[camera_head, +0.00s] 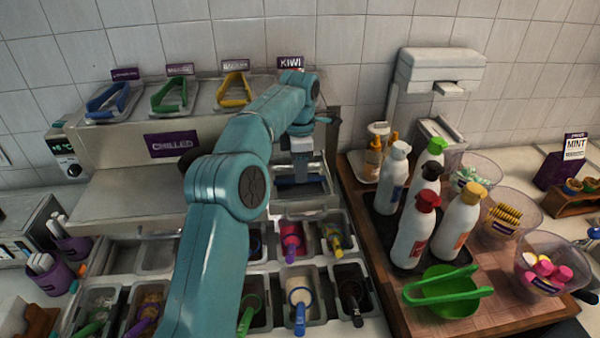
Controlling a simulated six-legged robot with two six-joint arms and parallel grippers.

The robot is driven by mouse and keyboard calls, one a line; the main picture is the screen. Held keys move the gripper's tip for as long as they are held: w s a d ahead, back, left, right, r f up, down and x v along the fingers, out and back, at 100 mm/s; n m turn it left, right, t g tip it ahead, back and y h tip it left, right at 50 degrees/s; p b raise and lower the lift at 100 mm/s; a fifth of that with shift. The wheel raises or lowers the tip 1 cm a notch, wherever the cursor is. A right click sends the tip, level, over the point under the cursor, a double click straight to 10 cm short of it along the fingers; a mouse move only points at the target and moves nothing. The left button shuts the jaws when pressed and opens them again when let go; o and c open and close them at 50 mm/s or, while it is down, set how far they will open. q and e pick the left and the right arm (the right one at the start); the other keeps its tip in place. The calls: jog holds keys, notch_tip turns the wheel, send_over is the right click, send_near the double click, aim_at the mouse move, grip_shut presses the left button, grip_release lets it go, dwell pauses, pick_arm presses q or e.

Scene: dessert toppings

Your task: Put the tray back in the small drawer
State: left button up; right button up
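My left arm comes in from the bottom and crosses the middle of the view. Its gripper (301,172) points down at the right end of the steel chilled unit (100,150), over a metal tray or drawer-like recess (316,187). My arm hides part of this area, and the fingers are small and dark, so I cannot tell whether they are open or grip the tray's edge. I cannot clearly separate the tray from the small drawer there. My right gripper is not in view.
Several topping bins (320,275) with scoops stand in front of the unit. At right, a wooden board (490,318) holds sauce bottles (415,228), bowls and green tongs (447,290).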

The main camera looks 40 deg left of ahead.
pick_arm(q)
notch_tip(320, 180, up, 5)
jog(key=shift+w+d+f+p, duration=0.1)
jog(key=shift+p, duration=0.7)
jog(key=shift+r, duration=0.25)
